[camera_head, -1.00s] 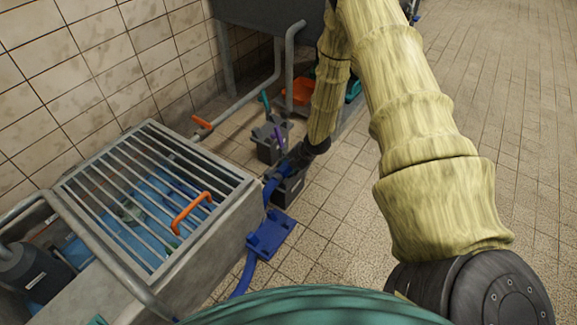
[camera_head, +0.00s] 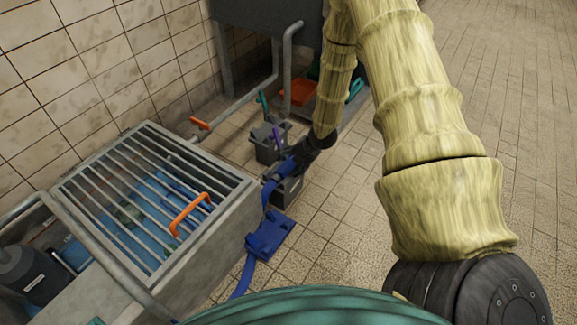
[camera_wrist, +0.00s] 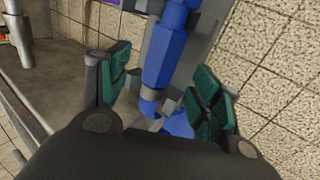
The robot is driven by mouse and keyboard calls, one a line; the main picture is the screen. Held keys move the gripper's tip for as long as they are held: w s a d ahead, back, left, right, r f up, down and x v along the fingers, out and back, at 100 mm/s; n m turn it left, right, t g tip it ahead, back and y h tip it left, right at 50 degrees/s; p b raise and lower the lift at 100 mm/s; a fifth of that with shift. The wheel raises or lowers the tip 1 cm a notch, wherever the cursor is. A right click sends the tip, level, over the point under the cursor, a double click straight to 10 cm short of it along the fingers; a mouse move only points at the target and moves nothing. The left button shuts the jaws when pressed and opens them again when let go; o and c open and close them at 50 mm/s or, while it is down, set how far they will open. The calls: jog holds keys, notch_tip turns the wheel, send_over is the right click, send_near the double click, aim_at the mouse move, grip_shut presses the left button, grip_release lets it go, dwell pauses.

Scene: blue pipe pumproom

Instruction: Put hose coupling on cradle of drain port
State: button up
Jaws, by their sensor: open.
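The hose coupling (camera_wrist: 172,55) is a blue faceted piece in the wrist view, with blue hose (camera_head: 267,192) trailing from it in the head view. It lies along a grey support (camera_wrist: 205,45), which looks like the drain port's cradle, on a grey box (camera_head: 289,188) on the floor. My gripper (camera_wrist: 160,95) is open, its green pads apart on either side of the coupling's lower part, with gaps visible. In the head view my gripper (camera_head: 290,167) is dark and small above the box. My gripper's body hides the near end, and how fully the coupling is seated cannot be told.
A grated basin (camera_head: 215,240) with an orange handle (camera_head: 190,212) stands at left. A blue bracket (camera_head: 270,236) is beside it. Another grey box (camera_head: 268,145) with teal and purple handles stands behind. Tiled floor (camera_head: 345,235) at right is clear.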

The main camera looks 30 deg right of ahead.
jog(key=v, duration=0.7)
jog(key=shift+r, duration=0.2)
dwell(0.4)
